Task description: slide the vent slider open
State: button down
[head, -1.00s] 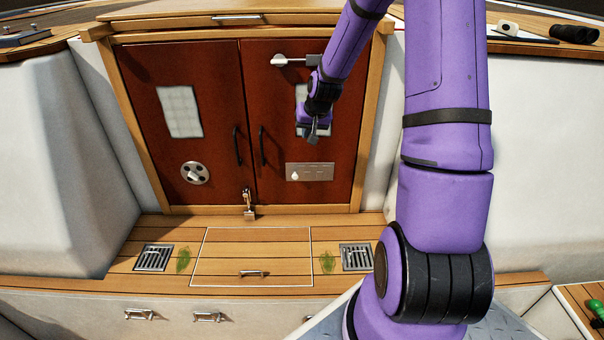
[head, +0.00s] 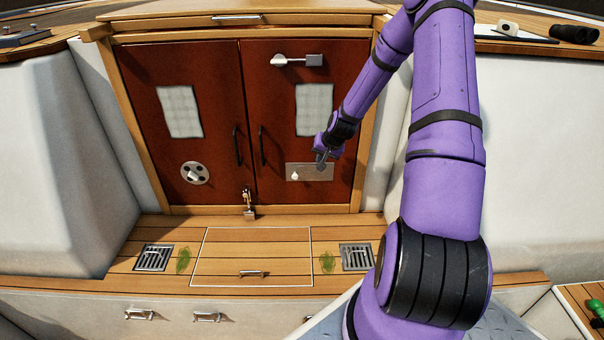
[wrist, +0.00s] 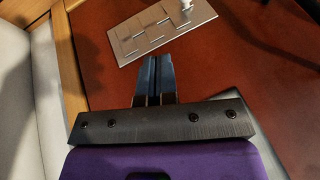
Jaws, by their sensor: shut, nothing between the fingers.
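The vent slider is a silver plate (head: 309,178) low on the right red-brown door, with a small pale knob (head: 294,176) at its left part. In the wrist view the plate (wrist: 150,40) lies tilted at the top, with rectangular slot outlines, and its knob (wrist: 186,6) is at the top edge. My gripper (head: 322,164) is over the right part of the plate in the head view, to the right of the knob. Its fingers (wrist: 158,62) are shut and empty, with their tips pointing at the plate's near edge. I cannot tell whether they touch it.
A round vent (head: 195,173) is on the left door. Dark handles (head: 262,147) flank the middle seam, and a padlock (head: 249,211) hangs at the bottom. A pale window (head: 314,110) is above the plate. The wooden frame (wrist: 68,50) is close left of my fingers.

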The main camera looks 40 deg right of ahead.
jog(key=w+a+x, duration=0.1)
jog(key=a+x, duration=0.1)
jog(key=x, duration=1.1)
jog(key=shift+a+r, duration=0.2)
jog(key=shift+r, duration=0.2)
jog(key=shift+w+a, duration=0.1)
jog(key=shift+w, duration=0.05)
jog(key=shift+w+a, duration=0.85)
jog(key=shift+a, duration=0.3)
jog(key=shift+r, duration=0.1)
